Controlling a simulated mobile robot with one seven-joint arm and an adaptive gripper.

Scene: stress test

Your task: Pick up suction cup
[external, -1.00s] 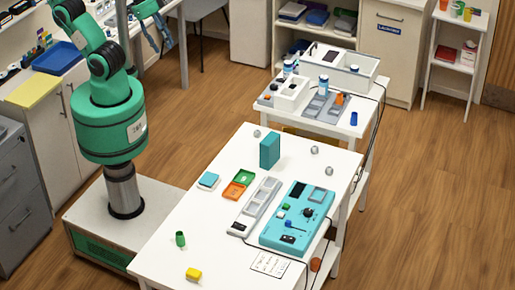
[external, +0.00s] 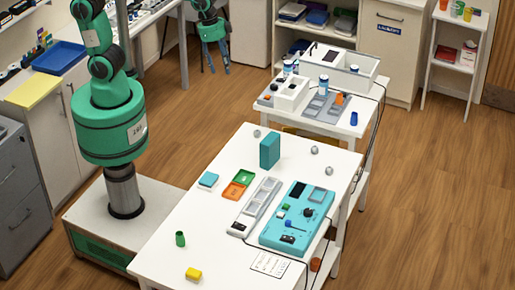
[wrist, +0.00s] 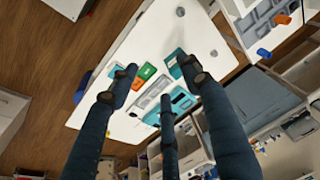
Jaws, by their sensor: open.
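I cannot tell for certain which item is the suction cup. Small candidates are a green cup (external: 180,239) at the near left of the white table (external: 222,262), a blue cup (external: 354,118) on the farther table, and small grey round pieces (external: 315,150) near the white table's far end. My gripper (external: 216,69) is open and empty, high up beyond the white table with its fingers pointing down. In the wrist view my gripper (wrist: 160,78) shows several spread dark blue fingers, which hide parts of the table. The blue cup (wrist: 263,52) shows at the right there.
The white table holds a teal upright box (external: 270,150), green and orange trays (external: 238,184), a grey compartment strip (external: 256,205), a teal board (external: 298,215) and a yellow block (external: 193,274). The farther table carries white bins (external: 292,92). Black cables run along the right edges.

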